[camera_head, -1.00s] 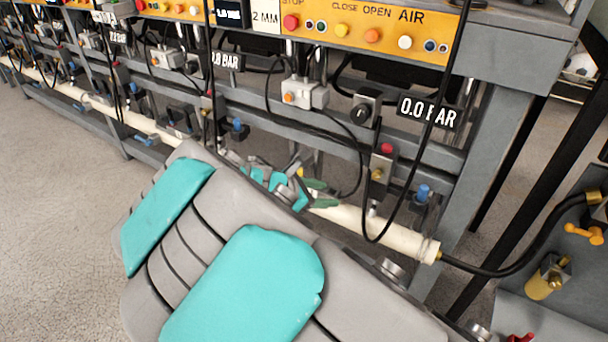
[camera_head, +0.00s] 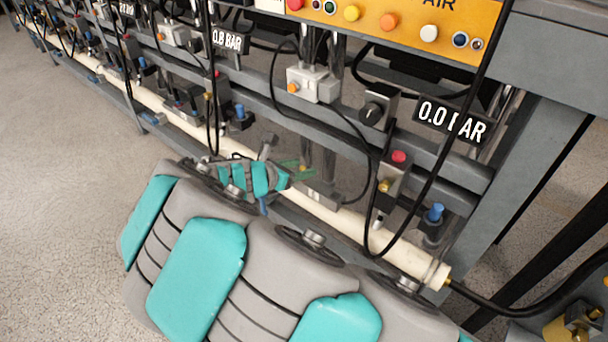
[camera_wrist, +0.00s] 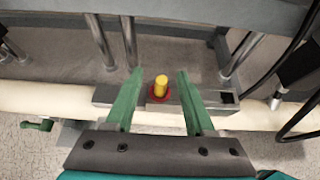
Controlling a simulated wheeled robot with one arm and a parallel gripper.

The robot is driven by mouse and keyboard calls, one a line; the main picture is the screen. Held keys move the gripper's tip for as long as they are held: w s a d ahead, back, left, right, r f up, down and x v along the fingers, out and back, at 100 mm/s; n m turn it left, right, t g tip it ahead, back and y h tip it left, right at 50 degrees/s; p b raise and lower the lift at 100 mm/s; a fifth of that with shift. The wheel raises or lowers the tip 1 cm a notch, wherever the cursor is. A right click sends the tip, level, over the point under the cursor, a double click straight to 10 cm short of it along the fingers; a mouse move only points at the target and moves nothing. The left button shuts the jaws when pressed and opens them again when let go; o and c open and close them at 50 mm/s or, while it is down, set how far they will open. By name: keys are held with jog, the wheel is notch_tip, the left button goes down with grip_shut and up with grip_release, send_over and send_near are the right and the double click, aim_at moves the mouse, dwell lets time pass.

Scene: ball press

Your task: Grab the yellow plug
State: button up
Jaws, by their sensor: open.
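The yellow plug (camera_wrist: 161,86) stands upright in a red collar on a grey metal block (camera_wrist: 190,96) in the wrist view. My gripper (camera_wrist: 159,72) is open, with one green finger on each side of the plug and visible gaps between. The picture does not settle how far the fingertips are from the block in depth. In the head view my gripper (camera_head: 301,171) is small and sits at the pale horizontal pipe, below the grey valve box; the plug cannot be made out clearly there.
The pale pipe (camera_head: 325,219) runs along the press frame. Black hoses (camera_head: 372,190) hang to the right of my gripper. A block with a red button (camera_head: 398,157) and a blue-capped fitting (camera_head: 436,213) stand further right. Metal rods (camera_wrist: 130,42) rise behind the block.

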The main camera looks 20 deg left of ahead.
aim_at(305, 168)
jog(key=x, duration=0.4)
jog(key=shift+d+f, duration=0.15)
grip_shut()
dwell(0.5)
